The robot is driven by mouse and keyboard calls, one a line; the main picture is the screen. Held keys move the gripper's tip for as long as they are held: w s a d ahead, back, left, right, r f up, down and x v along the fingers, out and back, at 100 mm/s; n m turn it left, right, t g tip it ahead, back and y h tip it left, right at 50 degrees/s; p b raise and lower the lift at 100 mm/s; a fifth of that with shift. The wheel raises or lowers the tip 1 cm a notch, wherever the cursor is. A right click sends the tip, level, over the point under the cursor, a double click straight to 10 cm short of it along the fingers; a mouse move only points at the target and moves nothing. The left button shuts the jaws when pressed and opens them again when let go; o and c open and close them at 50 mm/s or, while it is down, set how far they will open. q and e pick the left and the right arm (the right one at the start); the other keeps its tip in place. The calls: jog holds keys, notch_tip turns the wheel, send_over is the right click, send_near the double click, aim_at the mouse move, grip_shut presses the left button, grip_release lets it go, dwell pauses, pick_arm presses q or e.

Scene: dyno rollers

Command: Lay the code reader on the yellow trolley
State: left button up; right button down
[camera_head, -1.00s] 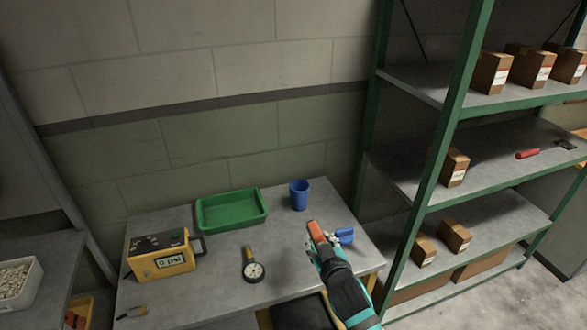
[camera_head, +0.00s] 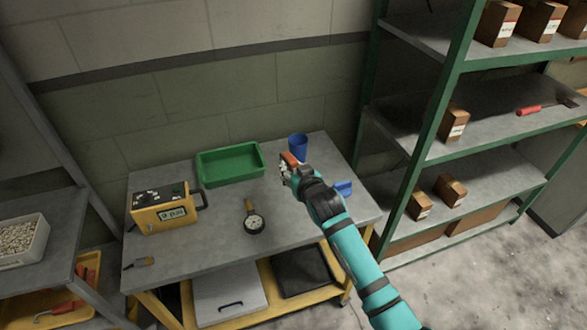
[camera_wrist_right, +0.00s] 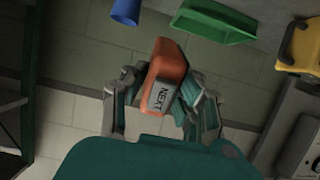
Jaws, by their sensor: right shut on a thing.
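My right gripper (camera_head: 287,166) is shut on an orange and grey device, the code reader (camera_head: 291,158), above the back right part of the trolley top. In the right wrist view the code reader (camera_wrist_right: 167,76) sits tilted between the fingers, its grey face lettered "NEXT". The yellow trolley (camera_head: 192,252) has a grey top and yellow frame and stands against the wall. My left gripper is not in view.
On the trolley stand a green tray (camera_head: 230,181), blue cup (camera_head: 298,147), yellow instrument box (camera_head: 163,210) and round gauge (camera_head: 253,223). A blue item (camera_head: 343,188) lies at the right. Green shelving (camera_head: 432,130) rises to the right. The front right top is clear.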

jog(key=shift+f+b, duration=4.6)
jog(key=shift+f, duration=2.15)
jog(key=c, duration=1)
grip_release()
jog(key=shift+o, duration=0.2)
jog(key=v, duration=1.2)
jog(key=shift+r, duration=0.15)
